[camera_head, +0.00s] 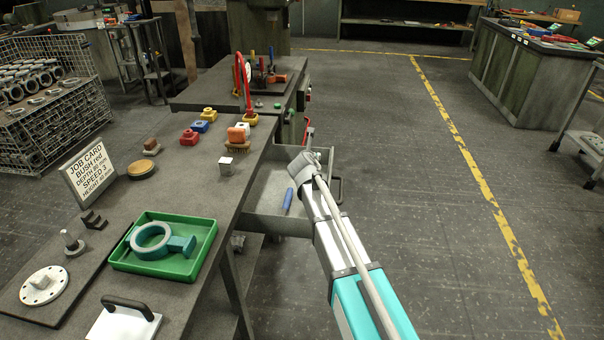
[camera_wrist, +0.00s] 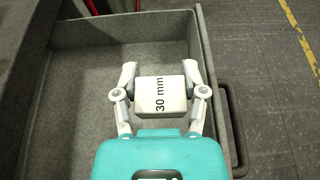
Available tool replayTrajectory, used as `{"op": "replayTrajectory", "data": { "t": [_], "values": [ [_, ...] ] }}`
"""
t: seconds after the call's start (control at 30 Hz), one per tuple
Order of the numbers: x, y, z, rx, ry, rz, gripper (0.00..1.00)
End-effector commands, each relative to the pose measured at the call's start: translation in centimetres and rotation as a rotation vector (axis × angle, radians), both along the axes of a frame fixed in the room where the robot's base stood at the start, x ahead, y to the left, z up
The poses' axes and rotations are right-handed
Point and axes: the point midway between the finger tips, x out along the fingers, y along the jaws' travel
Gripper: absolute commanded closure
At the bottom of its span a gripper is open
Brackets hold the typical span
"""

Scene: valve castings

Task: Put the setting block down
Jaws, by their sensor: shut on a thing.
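The setting block (camera_wrist: 160,97) is a pale block marked "30 mm". In the wrist view it sits between the two fingers of my gripper (camera_wrist: 159,76), which is shut on it. In the head view my gripper (camera_head: 308,163) is over the open grey drawer (camera_head: 262,225) at the bench's right side. The block cannot be told clearly from my gripper there. In the wrist view the drawer (camera_wrist: 60,115) lies below the block, and its visible floor looks bare. The gap between block and floor is hard to judge.
The drawer handle (camera_wrist: 232,125) is right of my gripper. The bench (camera_head: 190,205) holds a green tray (camera_head: 205,240), a job card (camera_head: 92,172) and a small metal cube (camera_head: 225,166). Open floor lies to the right.

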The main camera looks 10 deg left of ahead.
Motion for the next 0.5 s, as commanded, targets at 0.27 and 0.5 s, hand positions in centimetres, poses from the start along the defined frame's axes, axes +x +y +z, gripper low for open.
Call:
{"op": "replayTrajectory", "data": {
  "t": [0.27,0.5],
  "values": [
    [3.4,1.8,-3.0,0.0,0.0,-0.001,1.0],
    [5.0,2.7,-5.2,-0.001,0.0,-0.002,1.0]
  ]
}}
